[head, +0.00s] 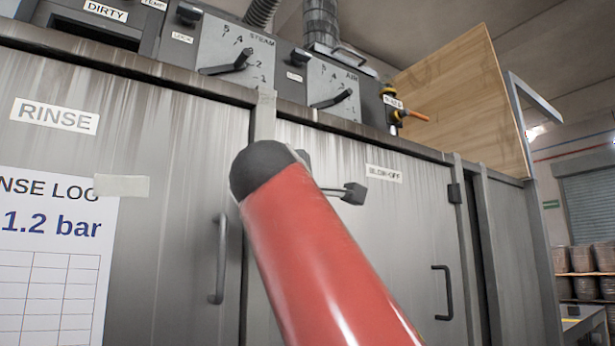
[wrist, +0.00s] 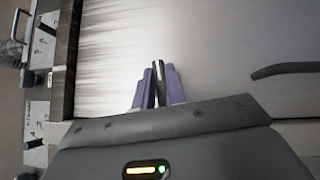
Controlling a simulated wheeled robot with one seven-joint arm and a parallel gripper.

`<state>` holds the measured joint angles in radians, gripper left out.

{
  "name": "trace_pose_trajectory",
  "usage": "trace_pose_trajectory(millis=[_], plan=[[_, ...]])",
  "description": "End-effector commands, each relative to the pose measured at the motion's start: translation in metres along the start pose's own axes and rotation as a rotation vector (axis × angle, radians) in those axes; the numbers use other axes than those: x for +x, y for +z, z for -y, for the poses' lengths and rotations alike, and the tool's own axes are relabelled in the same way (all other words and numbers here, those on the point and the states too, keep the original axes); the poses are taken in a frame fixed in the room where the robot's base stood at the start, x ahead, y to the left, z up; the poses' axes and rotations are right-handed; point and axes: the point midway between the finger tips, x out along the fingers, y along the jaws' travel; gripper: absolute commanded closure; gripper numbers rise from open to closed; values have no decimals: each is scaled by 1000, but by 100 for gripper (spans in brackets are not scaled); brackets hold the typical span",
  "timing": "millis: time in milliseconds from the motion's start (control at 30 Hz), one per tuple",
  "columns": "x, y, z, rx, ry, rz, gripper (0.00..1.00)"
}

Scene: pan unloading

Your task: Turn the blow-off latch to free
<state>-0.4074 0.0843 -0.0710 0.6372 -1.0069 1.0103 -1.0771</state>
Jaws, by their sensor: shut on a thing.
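The blow-off latch (wrist: 156,82) shows in the wrist view as a dark bar with a bright streak, standing between two purple fingers. My gripper (wrist: 157,84) is shut on it, in front of the grey metal panel. In the head view my red arm link covers most of the gripper. To its right, a dark piece with a block-like end shows against the cabinet door, below and left of the BLOW-OFF label (head: 384,173); I cannot tell how much of it is latch or gripper. The latch's pivot is hidden.
A black door handle (head: 443,292) sticks out low on the right door, another handle (head: 220,260) on the RINSE door. Above are the STEAM lever (head: 231,64), the AIR lever (head: 333,100) and an orange-handled valve (head: 410,114). A wooden board (head: 465,90) stands at the upper right.

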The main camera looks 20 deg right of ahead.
Motion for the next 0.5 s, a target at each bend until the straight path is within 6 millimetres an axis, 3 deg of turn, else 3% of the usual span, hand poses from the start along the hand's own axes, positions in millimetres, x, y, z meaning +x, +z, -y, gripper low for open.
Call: trace_pose_trajectory(millis=[500], plan=[[0, -1, 0, 115, -115, -2, 100]])
